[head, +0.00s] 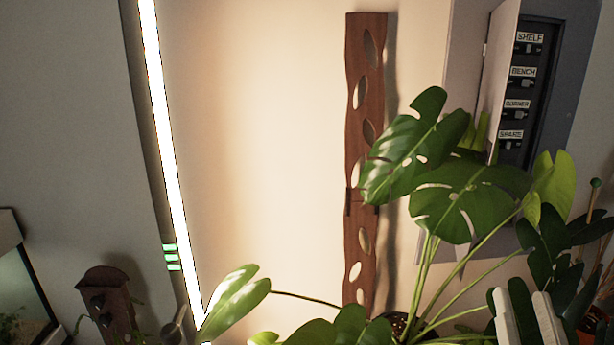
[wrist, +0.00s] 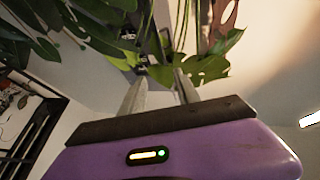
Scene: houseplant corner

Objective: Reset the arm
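My gripper (head: 522,298) shows at the lower right of the head view as two pale fingers with a gap between them, in front of the plant. In the wrist view my gripper (wrist: 158,84) also shows its two fingers apart, with nothing held between them. Its purple body carries a small lit indicator. Leaves hang just beyond the fingertips; I cannot tell whether they touch.
A large split-leaf plant (head: 465,200) fills the right side. Behind it is an open switch box (head: 545,75) with labelled switches. A wooden slotted board (head: 354,115) and a bright light strip (head: 165,130) stand left of it. The wall between them is clear.

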